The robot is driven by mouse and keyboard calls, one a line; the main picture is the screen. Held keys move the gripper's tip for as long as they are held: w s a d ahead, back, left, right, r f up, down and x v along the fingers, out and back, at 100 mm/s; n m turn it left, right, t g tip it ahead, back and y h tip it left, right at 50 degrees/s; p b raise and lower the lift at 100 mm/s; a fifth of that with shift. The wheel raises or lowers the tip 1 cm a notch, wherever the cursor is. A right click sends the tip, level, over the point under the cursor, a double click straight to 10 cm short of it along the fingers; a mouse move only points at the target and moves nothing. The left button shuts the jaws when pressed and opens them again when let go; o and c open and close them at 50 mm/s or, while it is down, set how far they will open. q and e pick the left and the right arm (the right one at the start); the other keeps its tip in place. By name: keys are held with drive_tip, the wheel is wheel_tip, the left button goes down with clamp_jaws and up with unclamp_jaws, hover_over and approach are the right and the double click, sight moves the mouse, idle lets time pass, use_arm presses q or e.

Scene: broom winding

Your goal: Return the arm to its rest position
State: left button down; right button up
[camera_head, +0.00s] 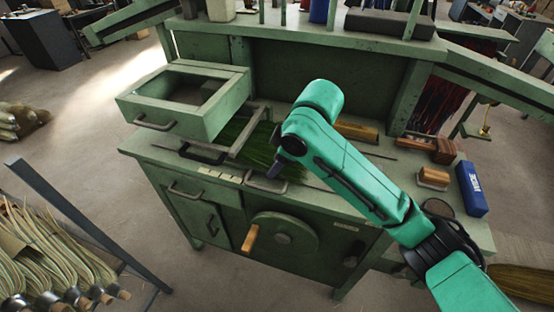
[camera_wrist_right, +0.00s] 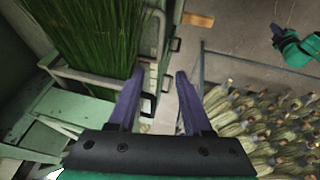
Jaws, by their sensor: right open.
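My right arm (camera_head: 345,165) is teal and reaches over the green workbench from the lower right. Its gripper (camera_head: 275,168) points down near the bench's front edge, beside a bundle of green bristles (camera_head: 245,143), and the arm partly hides it. In the right wrist view my right gripper (camera_wrist_right: 158,78) has its two purple fingers apart with nothing between them. The green bristles (camera_wrist_right: 95,30) stand close to its left finger, inside a pale metal frame (camera_wrist_right: 85,76). A teal part of my left arm (camera_wrist_right: 300,48) shows at the upper right there; its jaws are too small to read.
The green workbench (camera_head: 150,152) carries an open drawer-like box (camera_head: 190,126), a blue box (camera_head: 471,189) and wooden blocks (camera_head: 434,177). A wooden-handled crank wheel (camera_head: 272,238) is on its front. A rack of broom bundles (camera_head: 45,250) stands at left. Floor between them is clear.

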drive_tip(key=s+d+f+m+t+y, duration=0.1)
drive_tip(key=s+d+f+m, duration=0.65)
drive_tip(key=d+f, duration=0.35)
drive_tip(key=s+d+f+m+h, duration=0.2)
drive_tip(key=s+d+f+m, duration=0.15)
drive_tip(key=s+d, duration=0.35)
drive_tip(key=s+d+f+m+h, duration=0.3)
drive_tip(key=s+d+f, duration=0.15)
drive_tip(key=d, duration=0.45)
wheel_tip(320, 180, down, 21)
drive_tip(key=s+g, duration=0.1)
drive_tip(key=g, duration=0.1)
drive_tip(key=s+d+f+n+g, duration=0.1)
drive_tip(key=s+d+f, duration=0.1)
drive_tip(key=s+f, duration=1.4)
drive_tip(key=shift+s+d, duration=0.15)
drive_tip(key=shift+s, duration=0.75)
